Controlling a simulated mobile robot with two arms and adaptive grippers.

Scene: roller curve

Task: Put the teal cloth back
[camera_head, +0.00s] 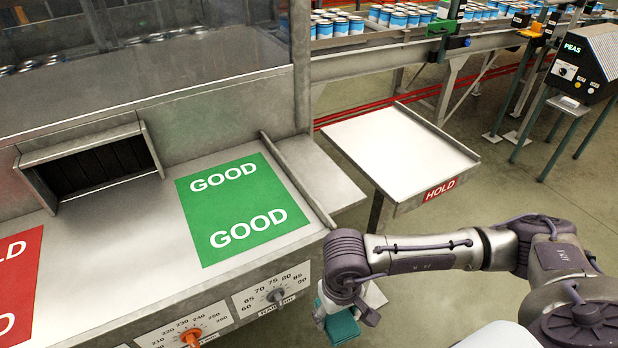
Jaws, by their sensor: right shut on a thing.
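The teal cloth (342,327) shows below my right wrist, in front of the counter's front edge, near the bottom of the head view. My right gripper (345,308) points down and is shut on the cloth. The arm's wrist above hides part of the fingers and the upper part of the cloth. A pale flat surface (375,296) shows just behind and to the right of the cloth; most of it is hidden by my arm. My left gripper is not in view.
The metal counter (150,235) holds a green GOOD mat (240,207) and a red mat (18,285). Knobs (191,338) line its front panel. A white HOLD tray (400,150) stands behind my right arm. Cans (340,27) fill a conveyor at the back. A PEAS box (585,65) stands far right.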

